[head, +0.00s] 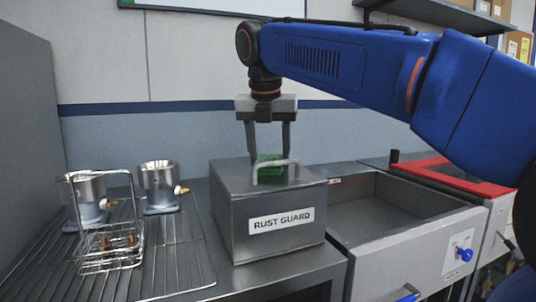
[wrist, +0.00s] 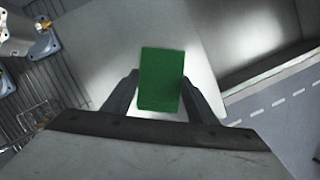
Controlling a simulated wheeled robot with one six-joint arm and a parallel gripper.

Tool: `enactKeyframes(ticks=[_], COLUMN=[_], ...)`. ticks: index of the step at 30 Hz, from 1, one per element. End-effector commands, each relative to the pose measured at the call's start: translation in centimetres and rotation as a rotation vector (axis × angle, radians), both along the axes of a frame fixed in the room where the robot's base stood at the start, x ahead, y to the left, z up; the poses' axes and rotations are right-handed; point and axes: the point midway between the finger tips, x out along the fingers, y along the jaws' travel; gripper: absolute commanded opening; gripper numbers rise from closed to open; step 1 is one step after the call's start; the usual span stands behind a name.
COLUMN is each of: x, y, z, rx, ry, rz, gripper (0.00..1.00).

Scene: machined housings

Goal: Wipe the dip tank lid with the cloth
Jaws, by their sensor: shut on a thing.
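The dip tank is a grey metal box with a RUST GUARD label (head: 281,220). Its flat lid (head: 229,174) is on, with a bent bar handle (head: 256,175) standing on top. My gripper (head: 269,151) points down over the lid and is shut on a green cloth (head: 268,160). The cloth is at lid height, behind the handle bar in the head view; I cannot tell for certain whether it touches the lid. In the wrist view the cloth (wrist: 161,78) sits between the two fingers above the pale lid (wrist: 115,45). The handle does not show there.
On the left, a wire rack (head: 180,255) bears two metal housings with brass fittings (head: 159,185) and a wire basket (head: 110,262). On the right is an open, empty-looking basin (head: 395,212), then a red-framed unit (head: 455,177). A grey panel stands at far left.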

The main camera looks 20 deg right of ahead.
Motion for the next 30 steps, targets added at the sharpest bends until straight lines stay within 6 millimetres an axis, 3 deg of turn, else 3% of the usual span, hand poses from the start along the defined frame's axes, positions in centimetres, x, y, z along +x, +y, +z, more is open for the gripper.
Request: enactKeyframes(ticks=[30], x=[5.3], y=[0.0], z=[-0.6], rx=[0.000], ry=[0.006], rz=[0.000], gripper=[0.27])
